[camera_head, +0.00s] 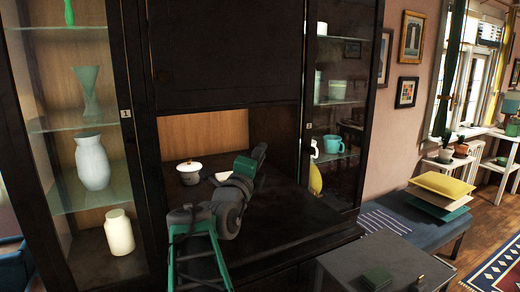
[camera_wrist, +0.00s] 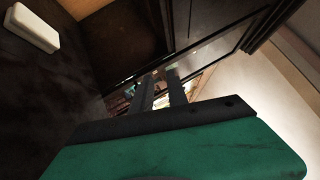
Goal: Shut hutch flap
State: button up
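The dark hutch flap (camera_head: 305,222) appears to lie lowered and level, like a desk top, in front of the open middle niche (camera_head: 215,133) of the black cabinet. My gripper (camera_head: 262,153) is above the flap, at the right side of the niche, with my arm reaching across the flap. In the wrist view the two dark fingers (camera_wrist: 161,92) stand apart with a gap between them and nothing held. I cannot tell from the head view whether the gripper touches the flap or the niche's side. My arm hides part of the flap.
Glass-fronted side sections hold vases (camera_head: 92,162) and mugs (camera_head: 333,145). A dark low chest (camera_head: 385,262) and a bench with cushions (camera_head: 441,187) stand to the right.

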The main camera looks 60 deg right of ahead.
jog(key=shift+w+d+r, duration=0.1)
jog(key=shift+d, duration=0.45)
grip_shut()
jog(key=shift+c, duration=1.8)
grip_release()
jog(key=o, duration=0.4)
jog(key=shift+c, duration=0.2)
